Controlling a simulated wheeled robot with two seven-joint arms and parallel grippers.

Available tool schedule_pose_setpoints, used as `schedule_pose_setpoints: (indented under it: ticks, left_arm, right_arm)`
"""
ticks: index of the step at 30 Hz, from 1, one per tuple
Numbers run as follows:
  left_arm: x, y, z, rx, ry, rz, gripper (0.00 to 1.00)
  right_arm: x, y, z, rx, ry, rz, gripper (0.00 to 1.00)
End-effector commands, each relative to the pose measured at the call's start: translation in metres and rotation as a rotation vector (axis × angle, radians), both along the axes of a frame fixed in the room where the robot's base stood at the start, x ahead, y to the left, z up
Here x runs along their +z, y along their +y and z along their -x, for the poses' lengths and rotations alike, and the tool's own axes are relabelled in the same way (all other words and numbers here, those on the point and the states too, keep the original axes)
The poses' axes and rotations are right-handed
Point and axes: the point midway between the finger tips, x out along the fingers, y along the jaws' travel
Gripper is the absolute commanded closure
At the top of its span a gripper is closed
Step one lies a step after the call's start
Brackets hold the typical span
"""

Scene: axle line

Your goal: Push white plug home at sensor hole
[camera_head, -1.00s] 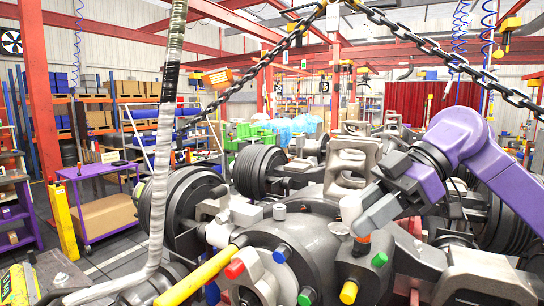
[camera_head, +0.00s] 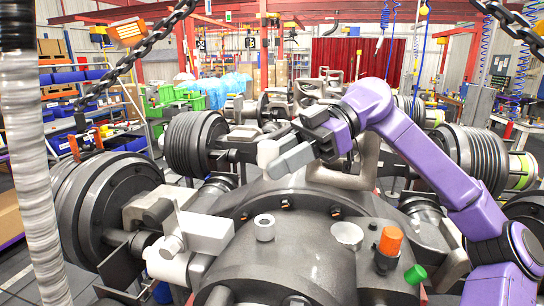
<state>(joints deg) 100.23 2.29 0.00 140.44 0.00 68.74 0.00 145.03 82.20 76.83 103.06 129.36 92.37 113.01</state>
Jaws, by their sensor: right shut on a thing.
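My right gripper (camera_head: 284,157), on the purple arm that comes in from the right, is over the far side of the large grey axle housing (camera_head: 310,265). It is shut on a white plug (camera_head: 267,152), whose rounded end shows at the left of the fingers. The plug is seen above the housing; the gap between them cannot be judged. A short white cylinder (camera_head: 264,228) stands on the housing top, and a pale round cap (camera_head: 347,235) lies to its right. I cannot tell which opening is the sensor hole. My left gripper is out of view.
An orange cap (camera_head: 391,240) and a green cap (camera_head: 415,274) sit at the housing's right. Ribbed brake drums (camera_head: 105,205) flank it at left, with another drum (camera_head: 470,155) at right. Chains (camera_head: 140,55) hang overhead, and a wrapped hose (camera_head: 32,180) hangs at far left.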

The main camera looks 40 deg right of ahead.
Motion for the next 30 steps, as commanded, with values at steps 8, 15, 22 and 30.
schedule_pose_setpoints:
  ticks: [8,15,22,30]
  left_arm:
    - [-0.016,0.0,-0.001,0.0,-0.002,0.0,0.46]
    - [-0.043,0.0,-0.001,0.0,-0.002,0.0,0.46]
    - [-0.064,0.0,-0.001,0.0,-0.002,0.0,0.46]
    - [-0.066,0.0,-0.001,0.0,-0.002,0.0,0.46]
  right_arm:
    - [-0.012,0.0,-0.007,-0.03,0.007,0.001,1.0]
    - [-0.04,0.0,-0.007,-0.033,0.007,0.001,1.0]
    - [-0.064,0.0,-0.007,-0.032,0.008,0.001,1.0]
    - [-0.066,0.0,-0.007,-0.032,0.008,0.001,1.0]
